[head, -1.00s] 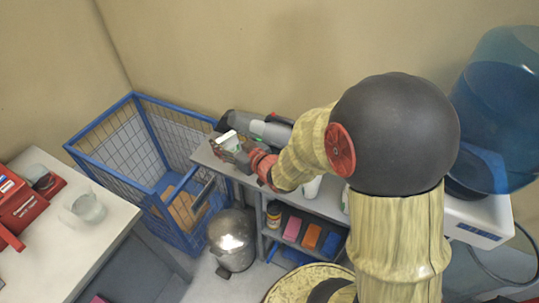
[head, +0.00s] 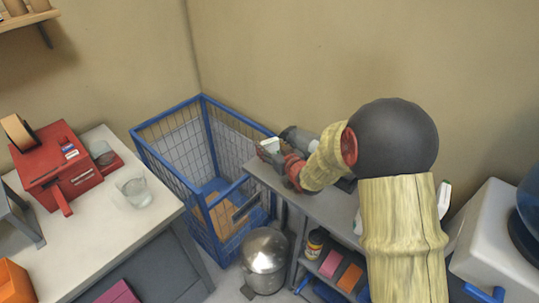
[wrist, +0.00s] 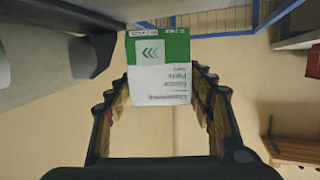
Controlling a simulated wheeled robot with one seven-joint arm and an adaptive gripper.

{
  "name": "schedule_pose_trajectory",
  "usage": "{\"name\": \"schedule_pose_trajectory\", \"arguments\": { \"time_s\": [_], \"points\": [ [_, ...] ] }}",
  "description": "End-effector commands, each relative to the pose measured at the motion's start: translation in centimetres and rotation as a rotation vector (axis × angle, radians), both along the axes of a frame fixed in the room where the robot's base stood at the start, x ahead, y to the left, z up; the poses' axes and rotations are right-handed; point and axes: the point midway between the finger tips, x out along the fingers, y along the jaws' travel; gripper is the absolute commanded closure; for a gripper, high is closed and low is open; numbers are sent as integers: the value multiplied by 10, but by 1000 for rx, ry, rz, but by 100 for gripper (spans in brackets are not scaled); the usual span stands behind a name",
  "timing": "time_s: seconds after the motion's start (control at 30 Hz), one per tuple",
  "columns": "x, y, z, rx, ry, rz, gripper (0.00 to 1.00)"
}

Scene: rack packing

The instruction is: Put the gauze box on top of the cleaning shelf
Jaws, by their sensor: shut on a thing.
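The gauze box is a small white and green carton (wrist: 160,65), seen in the wrist view between the fingers of my gripper (wrist: 160,95). My gripper is shut on it. In the head view the gauze box (head: 271,144) is small and held by my gripper (head: 270,152) near the far left end of the cleaning shelf. The cleaning shelf (head: 325,207) is a grey unit with a flat top. I cannot tell the box's exact height above that top. My arm hides part of the shelf.
A blue wire cage cart (head: 160,165) stands left of the shelf. A metal bin (head: 265,255) stands before it. A grey bottle-like item (head: 298,138) is near the back of the shelf top. Coloured packs (head: 350,278) sit on a lower level. A white table (head: 105,220) is at left.

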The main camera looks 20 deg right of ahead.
Motion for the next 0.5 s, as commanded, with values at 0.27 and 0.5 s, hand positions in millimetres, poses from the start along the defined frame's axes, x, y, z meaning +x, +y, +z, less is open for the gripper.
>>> {"name": "schedule_pose_trajectory", "arguments": {
  "time_s": [0.27,0.5],
  "points": [
    [6,1,-32,1,1,0,62],
    [6,1,-36,-1,-2,0,62]
  ]
}}
